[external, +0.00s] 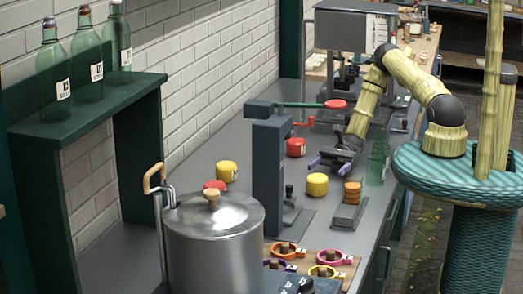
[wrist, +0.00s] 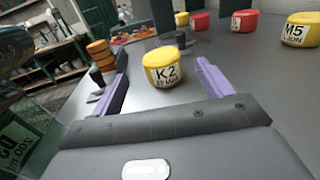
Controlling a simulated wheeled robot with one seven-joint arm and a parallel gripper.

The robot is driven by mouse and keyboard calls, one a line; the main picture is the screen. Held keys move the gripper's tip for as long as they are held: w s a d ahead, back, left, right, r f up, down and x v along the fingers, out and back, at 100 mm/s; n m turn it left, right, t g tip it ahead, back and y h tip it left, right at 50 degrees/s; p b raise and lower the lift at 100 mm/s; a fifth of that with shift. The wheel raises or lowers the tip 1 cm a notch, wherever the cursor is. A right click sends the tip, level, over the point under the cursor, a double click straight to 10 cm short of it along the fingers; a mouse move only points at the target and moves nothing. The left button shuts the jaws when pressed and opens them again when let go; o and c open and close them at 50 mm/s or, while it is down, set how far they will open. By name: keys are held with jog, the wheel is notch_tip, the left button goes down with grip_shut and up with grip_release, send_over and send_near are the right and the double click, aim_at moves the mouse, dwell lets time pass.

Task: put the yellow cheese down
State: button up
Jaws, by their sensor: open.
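A yellow cheese (wrist: 162,68) labelled K2 stands upright on the grey counter, straight ahead of my gripper (wrist: 160,76). It appears to be the yellow cheese (external: 317,184) just in front of my gripper (external: 330,165) in the external view. The two purple fingers are spread wide with nothing gripped, and clear gaps show between them and the cheese. A second yellow cheese (wrist: 300,30), labelled M5, stands at the right of the wrist view. A yellow cheese also stands farther left in the external view (external: 227,171).
Red cheeses (external: 295,147) (external: 215,187) stand on the counter. An orange stack (external: 352,192) and a green glass bottle (external: 377,163) are close to my gripper. A dark post (external: 268,175) and a steel pot (external: 211,240) stand farther left. Bare counter surrounds the K2 cheese.

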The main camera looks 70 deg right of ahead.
jog(key=shift+s+d, duration=0.2)
jog(key=shift+d, duration=1)
jog(key=shift+o, duration=0.4)
dwell(0.6)
